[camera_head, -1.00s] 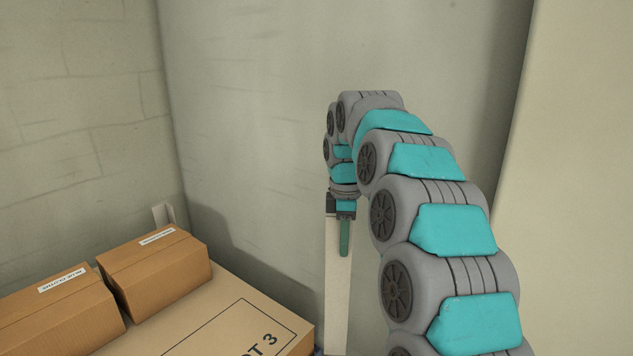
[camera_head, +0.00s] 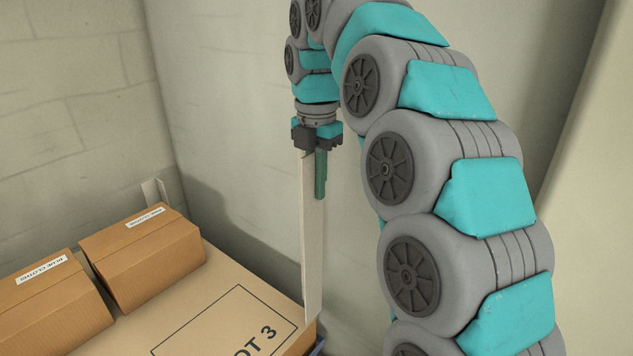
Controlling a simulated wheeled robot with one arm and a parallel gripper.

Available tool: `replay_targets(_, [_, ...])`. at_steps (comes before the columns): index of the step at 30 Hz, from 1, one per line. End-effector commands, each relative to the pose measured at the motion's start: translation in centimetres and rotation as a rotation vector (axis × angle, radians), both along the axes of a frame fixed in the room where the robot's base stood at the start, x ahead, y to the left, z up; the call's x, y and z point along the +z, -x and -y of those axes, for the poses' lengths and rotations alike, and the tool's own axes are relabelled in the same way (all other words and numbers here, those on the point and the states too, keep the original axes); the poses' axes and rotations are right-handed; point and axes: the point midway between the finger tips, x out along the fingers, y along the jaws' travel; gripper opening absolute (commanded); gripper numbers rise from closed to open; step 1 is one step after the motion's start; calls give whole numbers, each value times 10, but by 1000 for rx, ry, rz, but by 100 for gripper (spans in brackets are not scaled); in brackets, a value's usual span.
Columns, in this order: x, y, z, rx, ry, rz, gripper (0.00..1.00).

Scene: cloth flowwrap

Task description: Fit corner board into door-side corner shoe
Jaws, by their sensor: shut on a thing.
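The corner board (camera_head: 313,240) is a long, pale, narrow strip that hangs nearly upright from my gripper (camera_head: 314,172). My gripper is shut on its upper end, with a green finger along the board's right side. The board's lower end overlaps the near right corner of the large carton (camera_head: 225,300) in the picture; I cannot tell if they touch. A small dark blue piece (camera_head: 318,346) shows below that corner, mostly hidden. I cannot tell whether it is the door-side corner shoe.
Two smaller labelled cartons, one at the back (camera_head: 143,258) and one at the left (camera_head: 48,305), sit on the large carton. Another pale upright strip (camera_head: 155,193) stands behind them. Plain walls close in behind and at the left. My arm fills the right side.

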Motion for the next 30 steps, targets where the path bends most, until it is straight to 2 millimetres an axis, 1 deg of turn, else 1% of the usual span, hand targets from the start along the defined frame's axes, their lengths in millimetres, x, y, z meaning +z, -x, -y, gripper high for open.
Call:
replay_targets(5, [-7,-1,1,-1,0,-3,0])
replay_targets(30, [-82,0,1,-2,1,-5,0])
